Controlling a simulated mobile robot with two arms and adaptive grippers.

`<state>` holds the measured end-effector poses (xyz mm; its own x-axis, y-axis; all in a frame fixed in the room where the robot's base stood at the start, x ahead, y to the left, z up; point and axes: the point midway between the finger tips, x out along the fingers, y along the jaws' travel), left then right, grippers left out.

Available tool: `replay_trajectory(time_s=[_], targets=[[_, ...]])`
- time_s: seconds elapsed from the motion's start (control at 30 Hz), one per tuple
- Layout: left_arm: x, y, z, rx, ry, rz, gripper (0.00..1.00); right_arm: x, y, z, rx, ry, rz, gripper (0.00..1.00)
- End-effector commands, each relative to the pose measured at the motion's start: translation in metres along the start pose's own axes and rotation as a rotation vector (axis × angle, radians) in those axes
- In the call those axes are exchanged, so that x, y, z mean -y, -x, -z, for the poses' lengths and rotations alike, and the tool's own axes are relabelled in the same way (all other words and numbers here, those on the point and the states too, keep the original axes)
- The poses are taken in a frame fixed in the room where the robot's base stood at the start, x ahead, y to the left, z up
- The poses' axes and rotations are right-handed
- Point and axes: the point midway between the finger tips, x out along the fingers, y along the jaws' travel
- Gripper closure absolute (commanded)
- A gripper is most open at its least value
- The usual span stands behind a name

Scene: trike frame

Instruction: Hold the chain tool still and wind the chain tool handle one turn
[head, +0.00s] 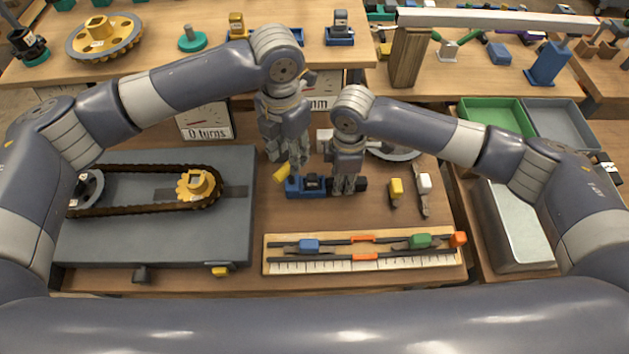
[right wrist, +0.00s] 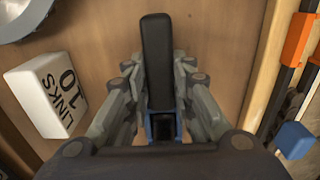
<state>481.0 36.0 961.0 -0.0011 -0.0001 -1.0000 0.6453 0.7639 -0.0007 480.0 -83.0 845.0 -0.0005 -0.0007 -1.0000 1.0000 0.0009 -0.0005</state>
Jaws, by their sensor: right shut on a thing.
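The chain tool (head: 296,189) is a small blue block with a dark part, lying on the middle workbench. Its black handle (head: 362,184) sticks out to the right, and in the right wrist view the black handle (right wrist: 156,55) runs away between the fingers, with a bit of the blue tool (right wrist: 162,128) below. My right gripper (head: 344,186) is shut on the handle; its fingers also flank the handle in the right wrist view (right wrist: 158,80). My left gripper (head: 295,170) is just above the blue body; its fingertips overlap, so opening and contact cannot be told.
A chain loop (head: 145,212) lies around sprockets on a grey plate (head: 110,248) at left. A ruler tray (head: 365,266) lies in front. A yellow piece (head: 281,173) lies beside the tool. A white "10 LINKS" block (right wrist: 50,92) stands close by. Yellow- and white-handled tools lie right.

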Motion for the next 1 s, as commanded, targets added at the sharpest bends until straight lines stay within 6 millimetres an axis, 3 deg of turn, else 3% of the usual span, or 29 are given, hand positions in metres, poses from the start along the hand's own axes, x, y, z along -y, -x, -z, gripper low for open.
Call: replay_trajectory(time_s=[0.17, 1.0], targets=[[0.0, 0.003, 0.0, 0.0, 0.176, 0.0, 0.63, -0.001, 0.001, 0.001, -0.002, 0.0, -0.002, 1.0], [0.0, 0.024, -0.001, 0.0, 1.535, 0.001, 0.63, -0.001, 0.001, 0.001, -0.002, 0.0, -0.002, 1.0]])
